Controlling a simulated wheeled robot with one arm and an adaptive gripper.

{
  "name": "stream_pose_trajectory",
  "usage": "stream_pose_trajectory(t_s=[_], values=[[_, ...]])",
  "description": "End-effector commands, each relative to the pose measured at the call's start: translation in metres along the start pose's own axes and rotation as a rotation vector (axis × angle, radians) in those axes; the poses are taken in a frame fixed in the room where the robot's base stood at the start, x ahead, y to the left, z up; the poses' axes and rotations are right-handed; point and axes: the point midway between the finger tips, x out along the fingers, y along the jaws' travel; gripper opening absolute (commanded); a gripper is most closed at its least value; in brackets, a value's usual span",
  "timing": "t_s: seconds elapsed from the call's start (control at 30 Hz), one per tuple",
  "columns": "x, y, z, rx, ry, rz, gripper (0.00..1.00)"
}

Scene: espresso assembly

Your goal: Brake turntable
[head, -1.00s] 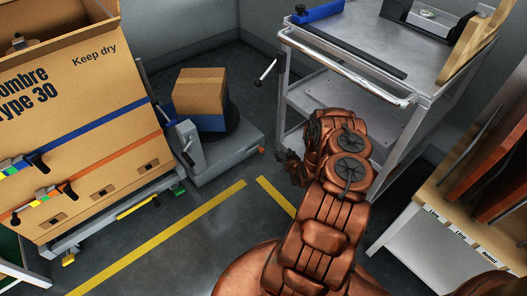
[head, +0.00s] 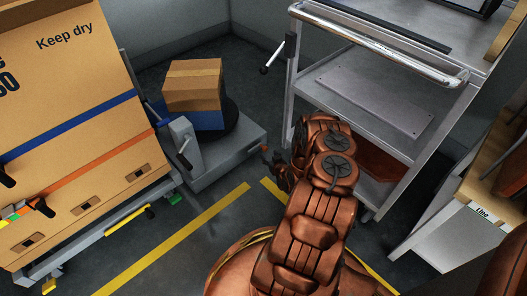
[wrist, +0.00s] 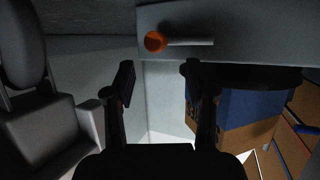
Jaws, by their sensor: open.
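The turntable is a dark round disc (head: 231,117) on a grey base (head: 235,150), with a box (head: 193,82), blue below and cardboard above, standing on it. An orange knob (head: 264,148) shows at the base's right edge, close to my gripper (head: 273,160). In the wrist view, the orange knob (wrist: 155,42) sits on a metal rod (wrist: 190,42) lying along the grey base side. My gripper (wrist: 160,82) is open and empty there, its fingers spread below the knob, apart from it in the picture. The turntable's dark edge (wrist: 250,75) and the box are right of the fingers.
A metal trolley (head: 380,100) with shelves stands right of my arm. A large strapped "Keep dry" carton (head: 80,130) on a frame fills the left. A grey post with a lever (head: 184,150) stands left of the turntable. Yellow-lined floor (head: 180,235) between is clear.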

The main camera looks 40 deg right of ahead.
Motion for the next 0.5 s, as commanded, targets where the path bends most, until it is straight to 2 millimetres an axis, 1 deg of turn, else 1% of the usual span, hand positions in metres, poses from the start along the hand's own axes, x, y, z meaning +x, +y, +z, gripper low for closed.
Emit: stream_pose_trajectory(t_s=[0.1,0.23,0.5], values=[[0.006,0.005,0.0,0.002,0.003,0.007,0.56],[0.017,0.006,0.002,0.003,-0.001,0.009,0.56],[0.05,0.006,0.002,0.003,0.001,0.008,0.56]])
